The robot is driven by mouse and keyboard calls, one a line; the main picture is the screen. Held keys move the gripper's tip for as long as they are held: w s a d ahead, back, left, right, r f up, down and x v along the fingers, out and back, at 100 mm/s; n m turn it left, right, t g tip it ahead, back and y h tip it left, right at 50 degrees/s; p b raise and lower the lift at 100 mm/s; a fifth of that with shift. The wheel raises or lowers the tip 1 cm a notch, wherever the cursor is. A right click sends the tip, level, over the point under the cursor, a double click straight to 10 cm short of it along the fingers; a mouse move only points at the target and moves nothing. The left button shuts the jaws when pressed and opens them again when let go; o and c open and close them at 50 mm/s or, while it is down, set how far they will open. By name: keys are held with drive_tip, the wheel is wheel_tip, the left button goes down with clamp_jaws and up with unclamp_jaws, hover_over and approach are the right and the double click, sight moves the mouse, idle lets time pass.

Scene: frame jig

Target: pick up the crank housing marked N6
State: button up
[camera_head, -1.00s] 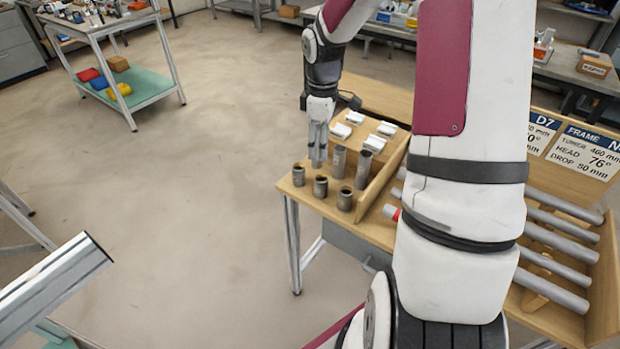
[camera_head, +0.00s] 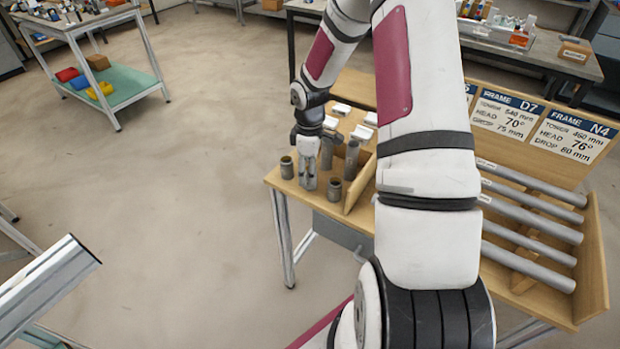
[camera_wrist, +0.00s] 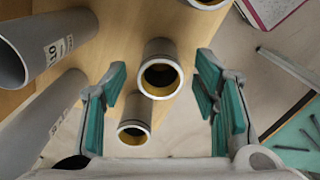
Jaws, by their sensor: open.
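Several short grey cylinders with yellowish inner rims, likely crank housings, stand on the wooden bench in the head view: one at the left corner (camera_head: 287,168) and one at the right (camera_head: 335,190). My gripper (camera_head: 308,178) points down between these two and hides what stands under it. In the wrist view my gripper (camera_wrist: 161,92) is open. A short cylinder (camera_wrist: 160,48) stands between its teal-padded fingers, with gaps on both sides. A second short cylinder (camera_wrist: 134,137) is below it in the picture, and a third (camera_wrist: 208,3) is cut off at the top edge. I can read no N6 mark.
Taller grey tubes (camera_head: 352,158) stand close behind the short cylinders; in the wrist view they lean in from the left (camera_wrist: 15,60). A wooden divider (camera_head: 360,190) runs to the right. Long tubes (camera_head: 530,235) lie in a rack beyond.

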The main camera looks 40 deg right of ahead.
drive_tip(key=shift+f, duration=0.85)
drive_tip(key=shift+c, duration=0.2)
clamp_jaws()
drive_tip(key=shift+r, duration=0.15)
